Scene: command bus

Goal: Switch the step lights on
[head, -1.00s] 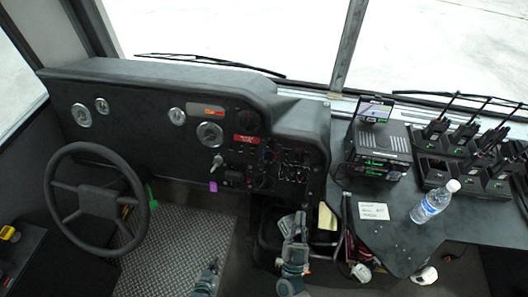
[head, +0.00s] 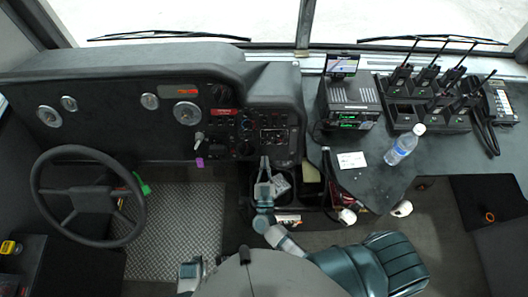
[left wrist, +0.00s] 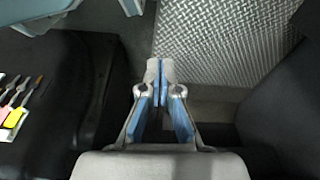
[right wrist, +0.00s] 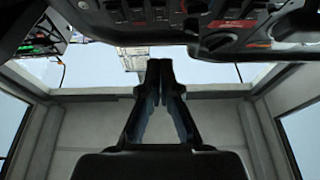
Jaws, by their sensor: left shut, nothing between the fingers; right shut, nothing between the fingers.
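The dashboard switch panel (head: 272,138) is dark, with several small knobs and switches and a red label (head: 223,114) at its upper left. I cannot tell which switch is for the step lights. My right gripper (head: 264,162) is shut and empty, just below the panel's lower edge in the head view. In the right wrist view, the shut fingertips (right wrist: 160,64) point up below the panel (right wrist: 235,30), which hangs across the top. My left gripper (left wrist: 160,66) is shut and empty, low near the ribbed metal floor (left wrist: 225,40); in the head view only part of that arm shows at the bottom.
A steering wheel (head: 88,196) stands at the left. Keys with a purple tag (head: 199,162) hang left of the panel. A radio unit (head: 348,103), handset chargers (head: 425,118) and a water bottle (head: 404,145) sit on the right console. Bins lie below the panel.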

